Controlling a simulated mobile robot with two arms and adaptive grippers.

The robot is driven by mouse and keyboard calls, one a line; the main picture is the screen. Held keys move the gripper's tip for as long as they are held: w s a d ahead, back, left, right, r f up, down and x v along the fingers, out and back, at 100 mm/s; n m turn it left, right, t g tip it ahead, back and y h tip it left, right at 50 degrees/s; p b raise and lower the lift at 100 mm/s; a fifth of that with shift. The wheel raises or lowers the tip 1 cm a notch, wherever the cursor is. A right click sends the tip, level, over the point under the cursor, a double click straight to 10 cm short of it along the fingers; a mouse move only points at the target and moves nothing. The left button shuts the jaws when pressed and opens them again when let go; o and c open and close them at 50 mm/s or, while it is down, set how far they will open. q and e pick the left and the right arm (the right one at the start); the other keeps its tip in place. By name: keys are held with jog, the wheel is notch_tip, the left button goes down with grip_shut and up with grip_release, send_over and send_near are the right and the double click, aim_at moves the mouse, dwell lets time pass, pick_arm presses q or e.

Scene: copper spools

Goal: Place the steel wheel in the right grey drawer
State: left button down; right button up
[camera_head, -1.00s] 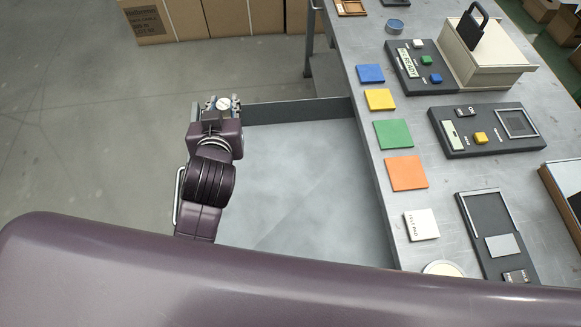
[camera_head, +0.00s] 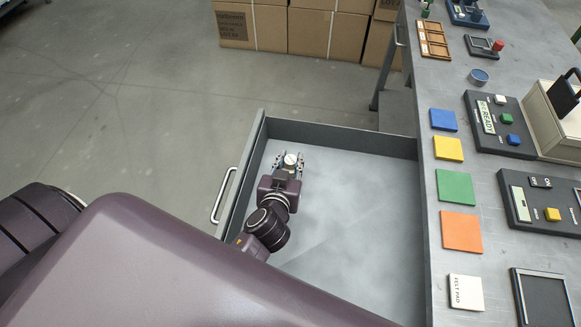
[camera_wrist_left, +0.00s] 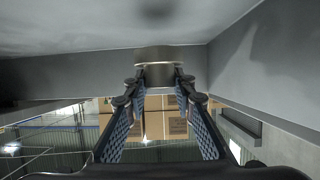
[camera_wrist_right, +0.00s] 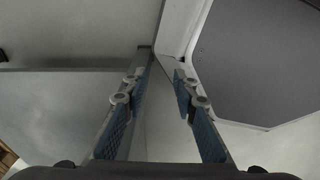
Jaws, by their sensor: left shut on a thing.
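The steel wheel (camera_head: 291,159) is a small round metal piece in the head view. In the left wrist view the wheel (camera_wrist_left: 162,72) shows as a short grey cylinder between the fingertips. My left gripper (camera_head: 289,162) is shut on it, over the open grey drawer (camera_head: 340,139), near its back left corner in the picture. Drawer walls stand around the gripper in the left wrist view. Whether the wheel touches the drawer floor cannot be told. My right gripper (camera_wrist_right: 160,85) shows only in its wrist view, with its fingers apart and nothing between them.
The drawer has a bar handle (camera_head: 224,196) on its left front. The workbench (camera_head: 437,90) to the right carries coloured tiles, such as a green tile (camera_head: 455,187), and dark device panels. Cardboard boxes (camera_head: 330,33) stand behind. The visible drawer floor is empty.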

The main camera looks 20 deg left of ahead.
aim_at(290, 167)
pick_arm(q)
notch_tip(290, 167, down, 3)
jog(key=shift+f+b, duration=0.2)
jog(key=shift+b, duration=0.1)
pick_arm(e)
jog(key=shift+s+d+f, duration=0.25)
jog(key=shift+d+f, duration=0.15)
jog(key=shift+d, duration=0.1)
pick_arm(q)
jog(key=c, duration=1.6)
grip_release()
jog(key=b+v, duration=0.1)
jog(key=v, duration=1)
jog(key=shift+d+b, duration=0.1)
jog(key=shift+b, duration=0.2)
jog(key=shift+s+d+r, duration=0.1)
jog(key=shift+s+r, duration=0.2)
jog(key=shift+s, duration=0.15)
pick_arm(e)
jog(key=shift+f, duration=0.85)
